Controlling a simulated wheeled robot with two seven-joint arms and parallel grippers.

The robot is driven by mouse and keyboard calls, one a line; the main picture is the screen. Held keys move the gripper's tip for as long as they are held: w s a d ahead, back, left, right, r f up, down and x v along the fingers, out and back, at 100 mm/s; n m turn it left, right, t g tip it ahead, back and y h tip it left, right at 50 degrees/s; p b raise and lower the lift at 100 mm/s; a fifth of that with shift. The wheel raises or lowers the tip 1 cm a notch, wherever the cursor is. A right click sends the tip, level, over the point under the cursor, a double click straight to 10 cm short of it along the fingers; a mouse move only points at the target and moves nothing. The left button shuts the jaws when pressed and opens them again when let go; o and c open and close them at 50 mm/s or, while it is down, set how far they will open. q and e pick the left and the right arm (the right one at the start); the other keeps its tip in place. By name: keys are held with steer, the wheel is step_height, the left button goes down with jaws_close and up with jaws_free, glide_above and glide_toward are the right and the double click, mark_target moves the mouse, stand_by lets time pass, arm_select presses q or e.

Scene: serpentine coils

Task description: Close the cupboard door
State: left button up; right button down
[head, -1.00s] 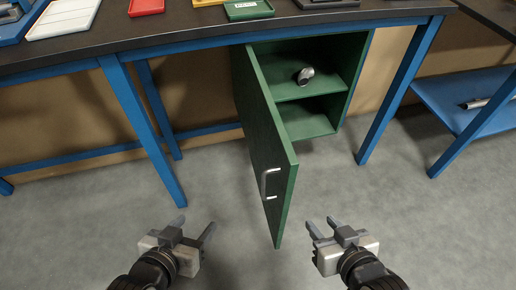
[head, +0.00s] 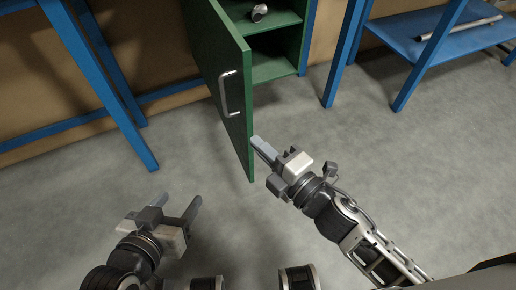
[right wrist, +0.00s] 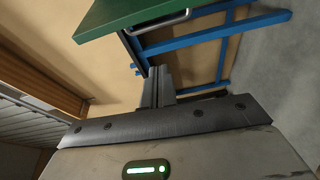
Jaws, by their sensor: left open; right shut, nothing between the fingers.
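The green cupboard door (head: 222,85) stands open, swung out toward me, with a silver bar handle (head: 231,93) on its left-hand face. The green cupboard (head: 275,48) is behind it, with a shelf and a small metal part (head: 259,12) on the shelf. My right gripper (head: 259,145) is shut and empty, with its fingertips close to the door's lower free edge; I cannot tell whether they touch. In the right wrist view the door (right wrist: 125,15) shows at the top, ahead of the fingers. My left gripper (head: 180,205) is open and empty, low on the left, away from the door.
Blue bench legs (head: 95,80) stand left of the cupboard, and another blue leg (head: 345,55) stands to its right. A blue low shelf (head: 400,38) at the right holds a metal tube (head: 460,27). The grey floor (head: 380,145) is clear around the door.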

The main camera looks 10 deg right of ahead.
mark_target(248, 114)
steer(key=x, duration=1)
steer(key=shift+w+d+n, duration=0.15)
steer(key=shift+w+d, duration=0.1)
steer(key=shift+d, duration=0.6)
steer(key=shift+w+d+n, duration=0.15)
steer(key=shift+w+d, duration=0.15)
steer(key=shift+d, duration=0.5)
steer(key=shift+d+y, duration=0.15)
steer(key=shift+y, duration=0.15)
